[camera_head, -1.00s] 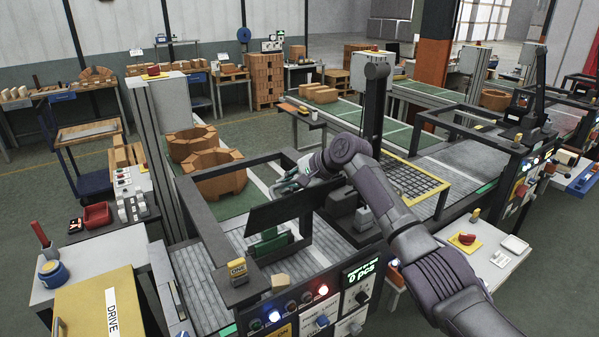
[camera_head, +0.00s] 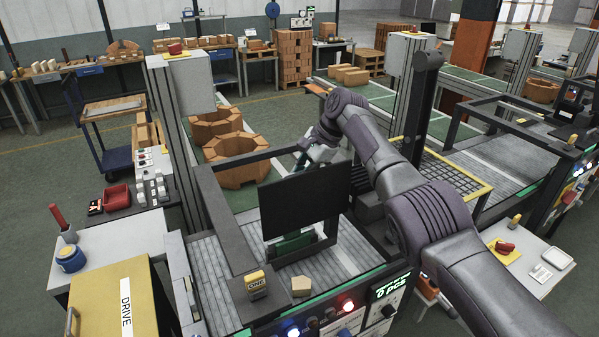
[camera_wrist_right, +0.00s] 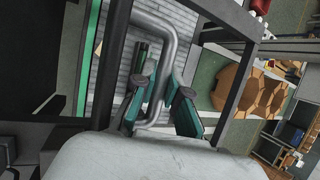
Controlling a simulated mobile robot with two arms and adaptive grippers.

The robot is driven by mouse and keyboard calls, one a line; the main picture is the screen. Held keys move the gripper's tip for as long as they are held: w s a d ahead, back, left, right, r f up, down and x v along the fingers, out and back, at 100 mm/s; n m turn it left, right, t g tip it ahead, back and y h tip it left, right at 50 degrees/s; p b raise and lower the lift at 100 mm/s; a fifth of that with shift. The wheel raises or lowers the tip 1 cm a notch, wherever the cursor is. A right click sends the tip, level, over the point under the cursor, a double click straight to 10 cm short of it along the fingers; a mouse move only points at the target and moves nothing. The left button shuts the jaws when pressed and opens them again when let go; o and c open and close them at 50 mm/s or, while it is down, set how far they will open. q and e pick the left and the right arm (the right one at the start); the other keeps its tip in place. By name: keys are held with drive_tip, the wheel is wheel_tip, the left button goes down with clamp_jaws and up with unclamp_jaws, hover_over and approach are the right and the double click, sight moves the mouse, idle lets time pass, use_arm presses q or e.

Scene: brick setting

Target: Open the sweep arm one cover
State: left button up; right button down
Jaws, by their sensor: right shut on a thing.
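The sweep arm one cover appears to be the dark flat panel (camera_head: 305,205) on the machine frame marked by a yellow ONE block (camera_head: 256,284). It stands steeply upright in the head view. My right gripper (camera_head: 312,152) is behind the panel's top edge, its fingers partly hidden by the arm and panel. In the right wrist view, my right gripper (camera_wrist_right: 162,88) has its teal fingers shut on a bent grey metal handle (camera_wrist_right: 168,48). The handle's joint to the panel cannot be made out. My left gripper is not in view.
A yellow DRIVE cabinet (camera_head: 118,305) stands at the front left. Octagonal brick rings (camera_head: 236,160) sit on the conveyor behind the frame. A small tan block (camera_head: 301,285) lies at the machine's front edge. A dark post (camera_head: 421,110) rises right of my arm.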

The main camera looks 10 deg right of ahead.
idle(0.3)
drive_tip(key=c, duration=1.2)
unclamp_jaws()
drive_tip(key=v, duration=1.2)
drive_tip(key=shift+s, duration=0.1)
